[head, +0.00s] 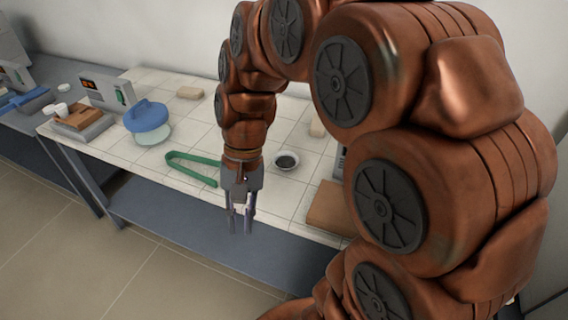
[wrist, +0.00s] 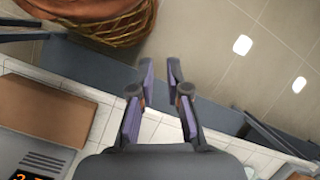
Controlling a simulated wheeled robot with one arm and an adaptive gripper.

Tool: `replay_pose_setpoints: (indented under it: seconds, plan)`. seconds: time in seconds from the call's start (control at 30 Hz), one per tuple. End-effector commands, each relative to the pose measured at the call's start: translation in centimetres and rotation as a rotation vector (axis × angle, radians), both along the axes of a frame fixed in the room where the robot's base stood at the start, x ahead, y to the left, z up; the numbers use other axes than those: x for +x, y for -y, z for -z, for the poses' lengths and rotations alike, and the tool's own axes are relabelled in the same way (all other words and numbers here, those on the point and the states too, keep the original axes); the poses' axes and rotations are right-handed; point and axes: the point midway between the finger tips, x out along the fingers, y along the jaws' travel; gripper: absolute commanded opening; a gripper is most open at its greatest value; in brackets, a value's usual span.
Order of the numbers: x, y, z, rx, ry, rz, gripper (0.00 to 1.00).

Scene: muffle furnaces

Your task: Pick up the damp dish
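A small white round dish (head: 286,161) with dark grey contents stands on the white tiled table top in the head view. I take it to be the damp dish, though dampness cannot be made out. My gripper (head: 240,222) points down just beyond the table's front edge, to the left of and nearer than the dish. Its two fingers are apart with nothing between them. In the wrist view my gripper (wrist: 161,85) is also open and empty, over the table edge and floor. The dish does not show in the wrist view.
Green tongs (head: 192,168) lie left of my gripper. A brown block (head: 328,205) lies right, also in the wrist view (wrist: 45,115). Pale blocks (head: 190,92) lie behind.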

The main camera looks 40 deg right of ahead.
Motion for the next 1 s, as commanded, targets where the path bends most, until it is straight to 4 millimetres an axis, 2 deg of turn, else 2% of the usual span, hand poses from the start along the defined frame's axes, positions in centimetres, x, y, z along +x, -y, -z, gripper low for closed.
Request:
replay_pose_setpoints:
  seconds: [0.03, 0.27, 0.57, 0.87, 1.0]
  plan:
    - [1.5, 0.2, 0.1, 0.02, -0.017, 0.053, 0.15]
    - [7.5, 1.2, 0.1, 0.115, -0.109, 0.299, 0.15]
    - [15.2, 4.7, 1.0, 0.244, -0.234, 0.608, 0.15]
    - [21.6, 10.6, 3.0, 0.375, -0.368, 0.897, 0.15]
    - [24.1, 14.1, 4.4, 0.437, -0.43, 1.024, 0.15]
